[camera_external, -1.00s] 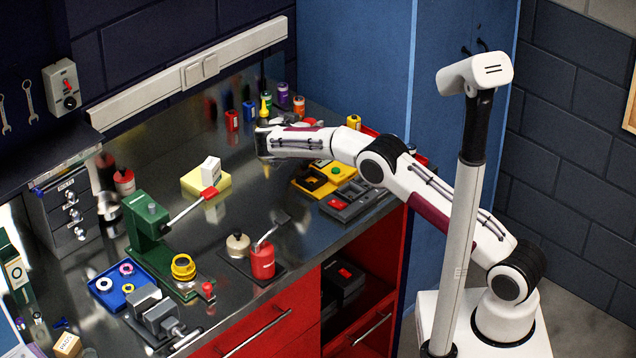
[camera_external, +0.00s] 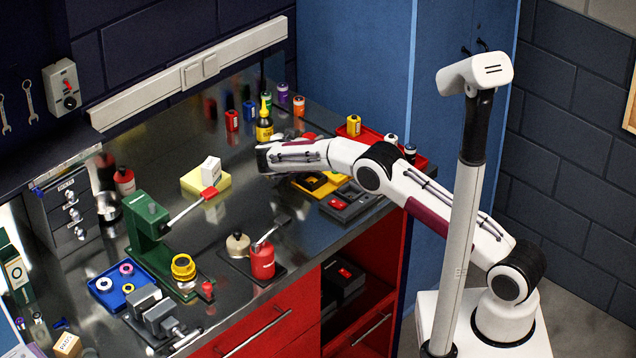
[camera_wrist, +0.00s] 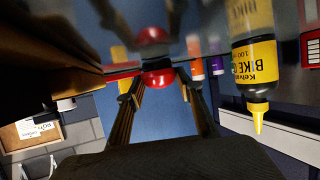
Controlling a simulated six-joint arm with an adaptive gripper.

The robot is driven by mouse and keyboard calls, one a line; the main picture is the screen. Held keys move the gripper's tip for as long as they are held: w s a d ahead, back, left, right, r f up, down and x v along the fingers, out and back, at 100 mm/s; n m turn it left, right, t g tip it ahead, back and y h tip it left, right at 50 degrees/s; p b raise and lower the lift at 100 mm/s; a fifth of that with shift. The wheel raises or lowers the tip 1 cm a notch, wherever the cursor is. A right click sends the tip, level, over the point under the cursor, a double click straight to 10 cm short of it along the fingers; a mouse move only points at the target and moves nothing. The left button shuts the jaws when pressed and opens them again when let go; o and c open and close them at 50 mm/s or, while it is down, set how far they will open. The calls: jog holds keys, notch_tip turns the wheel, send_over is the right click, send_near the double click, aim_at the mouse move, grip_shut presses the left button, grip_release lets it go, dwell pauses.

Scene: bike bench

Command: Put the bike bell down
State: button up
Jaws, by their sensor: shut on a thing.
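The bike bell is a shiny red dome (camera_wrist: 156,79), in the middle of the wrist view between the fingers of my gripper (camera_wrist: 160,88). My gripper is shut on it. A mirrored red dome shows above it in the glossy bench top, and that view is upside down. The bell and its reflection lie close together; I cannot tell whether the bell touches the bench. In the external view the bell is a small red patch (camera_external: 309,135) behind my wrist, which mostly hides my fingers.
A yellow-labelled oil bottle (camera_external: 264,129) stands close by; it is at the right in the wrist view (camera_wrist: 253,65). A yellow tray (camera_external: 322,184) and dark tray (camera_external: 352,203) lie in front. A red tray (camera_external: 422,162) is to the right. Open bench lies left of my wrist.

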jog(key=shift+f, duration=0.15)
jog(key=o, duration=1.1)
jog(key=shift+s+r, duration=0.1)
jog(key=shift+r, duration=0.1)
jog(key=v, duration=1.1)
jog(key=shift+s+a+r, duration=0.1)
jog(key=shift+s+a, duration=0.1)
jog(key=shift+s, duration=0.1)
